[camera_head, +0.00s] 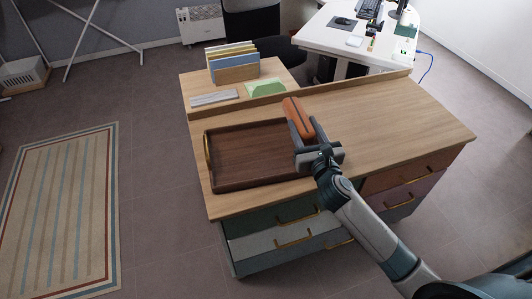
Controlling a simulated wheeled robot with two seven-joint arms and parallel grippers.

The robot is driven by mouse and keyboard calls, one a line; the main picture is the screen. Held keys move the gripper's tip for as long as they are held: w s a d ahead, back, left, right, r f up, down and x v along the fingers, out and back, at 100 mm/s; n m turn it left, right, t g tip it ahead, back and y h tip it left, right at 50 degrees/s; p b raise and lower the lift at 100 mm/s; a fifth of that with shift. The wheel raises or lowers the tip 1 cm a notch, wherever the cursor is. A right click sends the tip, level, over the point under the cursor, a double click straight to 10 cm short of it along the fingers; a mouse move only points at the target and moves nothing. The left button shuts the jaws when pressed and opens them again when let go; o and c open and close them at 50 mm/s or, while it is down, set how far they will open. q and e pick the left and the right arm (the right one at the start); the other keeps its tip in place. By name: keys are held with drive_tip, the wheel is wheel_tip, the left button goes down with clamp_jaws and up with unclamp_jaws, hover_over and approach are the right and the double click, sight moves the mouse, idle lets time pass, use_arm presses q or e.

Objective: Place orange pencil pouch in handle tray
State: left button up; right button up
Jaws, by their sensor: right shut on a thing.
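The orange pencil pouch (293,106) is held in my right gripper (304,133), its far end sticking out beyond the fingers. My right gripper is shut on the pouch, at the right end of the handle tray. The handle tray (243,183) is brown wood with raised walls and a gold handle at its left end. It lies on the wooden desk top, and its visible floor is empty. My gripper and arm hide the tray's right end. I cannot tell how high the pouch is above the desk. My left gripper is not in view.
The desk top (405,115) is clear to the right of the gripper. A low ledge (350,87) runs behind the tray. Beyond it stand a file sorter (237,74), a green item (266,87) and a grey item (214,98). A white desk (350,30) stands further back.

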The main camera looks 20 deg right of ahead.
drive_tip(key=a+f, duration=0.2)
drive_tip(key=a, duration=0.1)
drive_tip(key=w+a+f, duration=0.1)
drive_tip(key=a+f, duration=0.1)
drive_tip(key=a, duration=0.1)
drive_tip(key=a+f, duration=0.1)
drive_tip(key=a, duration=0.2)
drive_tip(key=shift+w+a+f+b, duration=0.2)
drive_tip(key=shift+a+f+b, duration=0.1)
drive_tip(key=shift+f+b, duration=0.1)
drive_tip(key=shift+w+a+f, duration=0.1)
drive_tip(key=shift+a+f, duration=0.15)
drive_tip(key=shift+a, duration=0.2)
drive_tip(key=shift+f, duration=0.25)
wheel_tip(320, 180, down, 3)
drive_tip(key=shift+r+b, duration=0.1)
drive_tip(key=shift+b, duration=0.5)
drive_tip(key=shift+f, duration=0.45)
drive_tip(key=o, duration=1.1)
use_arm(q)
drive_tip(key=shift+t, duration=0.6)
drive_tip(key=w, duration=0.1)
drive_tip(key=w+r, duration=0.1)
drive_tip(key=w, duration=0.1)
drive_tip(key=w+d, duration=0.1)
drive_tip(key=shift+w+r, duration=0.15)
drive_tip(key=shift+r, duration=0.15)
